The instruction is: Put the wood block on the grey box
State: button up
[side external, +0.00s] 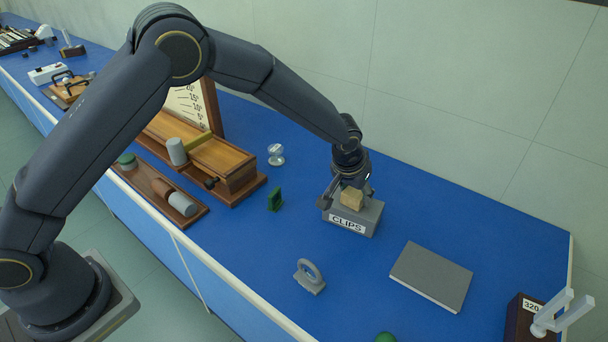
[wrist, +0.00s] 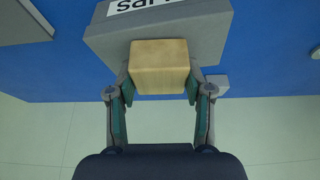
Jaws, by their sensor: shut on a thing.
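The wood block (side external: 352,197) is a small pale cube. In the wrist view, the wood block (wrist: 159,67) sits between the fingertips of my gripper (wrist: 160,90), which is shut on it with the green pads at its sides. The grey box (side external: 352,222), labelled CLIPS, stands on the blue bench, and its top shows behind the block in the wrist view (wrist: 205,45). The block is over the box top; I cannot tell whether it touches it.
A flat grey slab (side external: 432,276) lies right of the box. A grey ring on a stand (side external: 310,276) and a small green piece (side external: 275,200) stand nearer the front and left. A wooden apparatus (side external: 205,160) is further left. Blue bench is clear between them.

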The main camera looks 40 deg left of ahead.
jog(key=shift+f, duration=0.1)
jog(key=o, duration=1.2)
jog(key=shift+o, duration=0.2)
jog(key=v, duration=1.2)
jog(key=s+a+r, duration=0.9)
jog(key=a+r, duration=0.1)
jog(key=a, duration=0.1)
jog(key=s+a, duration=0.4)
jog(key=s, duration=0.5)
jog(key=s+a+r+t, duration=0.1)
jog(key=s+a, duration=0.4)
jog(key=s, duration=0.5)
jog(key=shift+s+r, duration=0.25)
